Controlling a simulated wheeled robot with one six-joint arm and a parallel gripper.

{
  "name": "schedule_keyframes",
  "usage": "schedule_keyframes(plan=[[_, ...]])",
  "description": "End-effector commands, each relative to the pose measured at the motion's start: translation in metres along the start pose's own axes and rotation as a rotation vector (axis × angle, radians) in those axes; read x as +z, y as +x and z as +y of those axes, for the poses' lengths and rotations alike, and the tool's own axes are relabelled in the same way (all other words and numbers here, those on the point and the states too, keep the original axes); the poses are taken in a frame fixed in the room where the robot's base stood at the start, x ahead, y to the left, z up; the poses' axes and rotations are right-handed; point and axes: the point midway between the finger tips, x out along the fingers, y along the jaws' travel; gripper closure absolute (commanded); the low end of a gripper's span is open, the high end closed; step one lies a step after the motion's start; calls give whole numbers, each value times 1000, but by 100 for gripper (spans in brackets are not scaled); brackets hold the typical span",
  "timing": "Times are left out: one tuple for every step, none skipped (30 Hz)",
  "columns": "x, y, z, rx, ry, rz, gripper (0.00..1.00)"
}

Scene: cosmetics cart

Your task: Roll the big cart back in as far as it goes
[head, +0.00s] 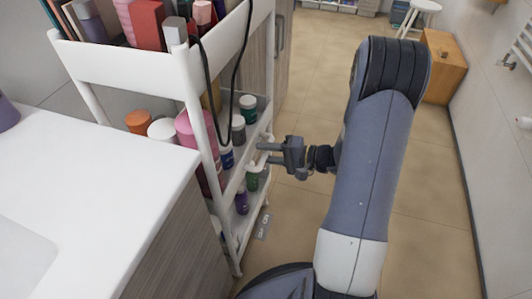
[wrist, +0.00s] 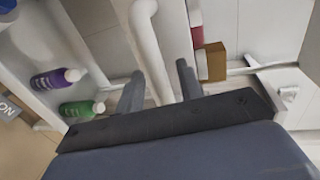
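The big white cart (head: 175,72) stands at the left in the head view, beside the white counter, with loaded top tray and lower shelves. My gripper (head: 264,153) is at the cart's right side, at lower-shelf height. The fingers are apart, one on each side of the post. I cannot tell whether they touch it. A purple bottle (wrist: 56,78) and a green bottle (wrist: 80,108) lie left of the fingers in that view.
The white counter (head: 90,190) is close on the cart's near side. A wood-grain cabinet (head: 283,65) is beyond the cart. A black cable (head: 233,80) hangs down the cart's side. A small grey label (head: 264,226) is at floor level. Open tan floor (head: 425,215) lies to the right.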

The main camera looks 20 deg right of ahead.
Motion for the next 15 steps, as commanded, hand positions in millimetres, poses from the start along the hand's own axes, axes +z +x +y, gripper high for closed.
schedule_keyframes(plan=[[0,3,0,0,0,-1,65],[0,4,0,1,0,-1,65],[0,5,0,1,0,-1,65],[0,5,0,0,0,-1,65],[0,6,0,0,0,-1,65],[0,6,0,0,0,-1,65],[0,6,0,0,0,-1,65],[0,6,0,0,0,0,65],[0,6,0,0,0,0,65],[0,6,0,0,0,0,65],[0,6,0,0,0,0,65],[0,5,0,0,0,0,68],[0,5,0,0,0,0,70],[0,5,0,0,0,0,73],[0,5,0,0,0,0,76]])
